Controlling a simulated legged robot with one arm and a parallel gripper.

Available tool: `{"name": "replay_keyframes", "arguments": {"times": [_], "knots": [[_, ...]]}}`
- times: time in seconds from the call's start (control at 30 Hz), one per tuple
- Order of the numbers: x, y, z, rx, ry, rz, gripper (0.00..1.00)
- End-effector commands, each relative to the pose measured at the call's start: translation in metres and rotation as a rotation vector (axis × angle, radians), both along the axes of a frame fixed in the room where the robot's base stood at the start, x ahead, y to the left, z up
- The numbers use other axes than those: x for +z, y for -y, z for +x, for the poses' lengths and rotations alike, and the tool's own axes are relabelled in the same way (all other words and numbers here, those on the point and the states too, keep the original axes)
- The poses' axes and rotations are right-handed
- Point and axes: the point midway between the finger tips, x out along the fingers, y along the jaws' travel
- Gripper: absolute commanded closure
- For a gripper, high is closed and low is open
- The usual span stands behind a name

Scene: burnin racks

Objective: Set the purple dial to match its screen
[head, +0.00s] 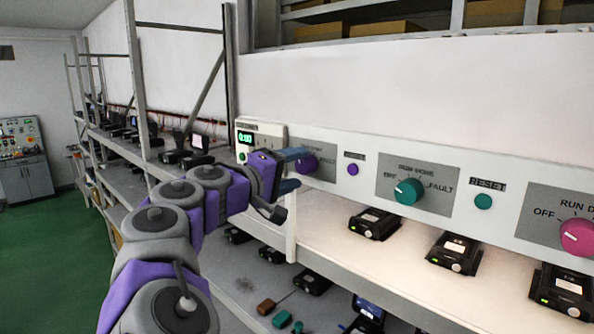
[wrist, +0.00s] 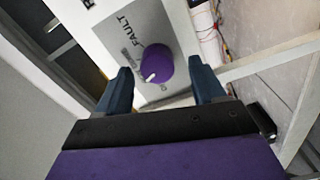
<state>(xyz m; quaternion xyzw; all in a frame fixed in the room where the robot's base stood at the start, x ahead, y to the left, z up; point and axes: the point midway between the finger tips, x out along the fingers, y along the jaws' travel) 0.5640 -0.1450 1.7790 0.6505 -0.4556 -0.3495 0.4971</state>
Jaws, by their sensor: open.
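The purple dial (head: 306,163) sits on a grey plate on the white panel, partly behind my gripper in the head view. In the wrist view the purple dial (wrist: 157,63) lies ahead, between and beyond my fingertips, with a white pointer mark at its lower left. The word FAULT is printed beside it; other labels are partly hidden or unreadable. My gripper (wrist: 164,88) is open and empty, apart from the dial; it also shows in the head view (head: 290,170). A small screen (head: 245,137) with green digits, hard to read, is at the panel's left end.
A purple button (head: 353,169), a teal dial (head: 408,191), a teal button (head: 483,201) and a pink dial (head: 577,237) line the panel to the right. Black devices (head: 374,223) stand on the shelf below. Metal uprights (head: 231,75) rise behind my gripper.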

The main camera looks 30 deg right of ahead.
Motion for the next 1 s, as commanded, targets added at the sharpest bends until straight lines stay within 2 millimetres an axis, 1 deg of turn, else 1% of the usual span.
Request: {"name": "replay_keyframes", "arguments": {"times": [0.03,0.3,0.5,0.6,0.7,0.8,1.0], "knots": [[-0.001,-0.011,-0.003,0.004,0.002,-0.002,0.31],[-0.001,-0.069,-0.022,0.008,0.001,-0.003,0.31],[-0.002,-0.109,-0.036,0.007,0.0,-0.004,0.31],[-0.001,-0.124,-0.042,0.006,0.001,-0.003,0.31],[-0.001,-0.135,-0.046,0.004,0.0,-0.002,0.31],[-0.002,-0.141,-0.049,0.0,-0.002,-0.001,0.31],[-0.001,-0.145,-0.051,0.0,-0.002,-0.001,0.31]]}}
